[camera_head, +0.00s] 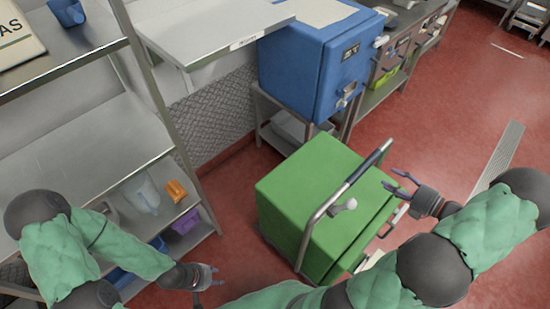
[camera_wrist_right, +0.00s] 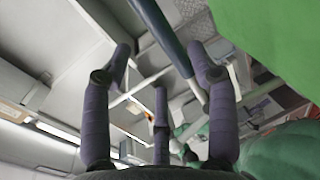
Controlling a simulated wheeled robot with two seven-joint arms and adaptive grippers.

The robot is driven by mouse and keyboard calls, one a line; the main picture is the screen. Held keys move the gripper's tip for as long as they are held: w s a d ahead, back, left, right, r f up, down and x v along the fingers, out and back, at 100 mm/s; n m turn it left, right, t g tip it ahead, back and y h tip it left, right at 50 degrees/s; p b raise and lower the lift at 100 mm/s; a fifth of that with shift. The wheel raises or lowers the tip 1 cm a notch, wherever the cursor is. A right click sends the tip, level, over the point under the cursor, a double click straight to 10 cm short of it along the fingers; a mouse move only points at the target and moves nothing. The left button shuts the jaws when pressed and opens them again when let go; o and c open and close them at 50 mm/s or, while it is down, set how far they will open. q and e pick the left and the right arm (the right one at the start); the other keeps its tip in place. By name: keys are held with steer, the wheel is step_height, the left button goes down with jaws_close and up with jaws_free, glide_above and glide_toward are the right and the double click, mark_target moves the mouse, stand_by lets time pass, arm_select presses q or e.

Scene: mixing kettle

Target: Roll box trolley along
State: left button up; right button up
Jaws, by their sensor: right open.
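The box trolley (camera_head: 310,185) is a green box on the red floor, with a metal push bar (camera_head: 350,178) over its top. The bar has a dark grip section and also shows in the right wrist view (camera_wrist_right: 163,38), with the green box (camera_wrist_right: 270,40) at the upper right. My right gripper (camera_head: 390,178) is open, just right of the bar's upper end; in its wrist view the bar lies at the spread fingers, and I cannot tell whether they touch. My left gripper (camera_head: 212,275) is left of the trolley, with its fingers apart and nothing between them.
A metal shelf rack (camera_head: 100,150) with an orange container (camera_head: 176,190) and a purple bin (camera_head: 186,221) stands at the left. A blue cabinet (camera_head: 300,75) on a stand is behind the trolley. A floor drain (camera_head: 498,160) lies at the right. Red floor is free at the upper right.

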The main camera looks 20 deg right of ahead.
mark_target(367, 168)
steer(key=shift+b+x, duration=0.75)
steer(key=shift+x, duration=4.35)
steer(key=shift+w+a, duration=0.1)
steer(key=shift+w, duration=0.15)
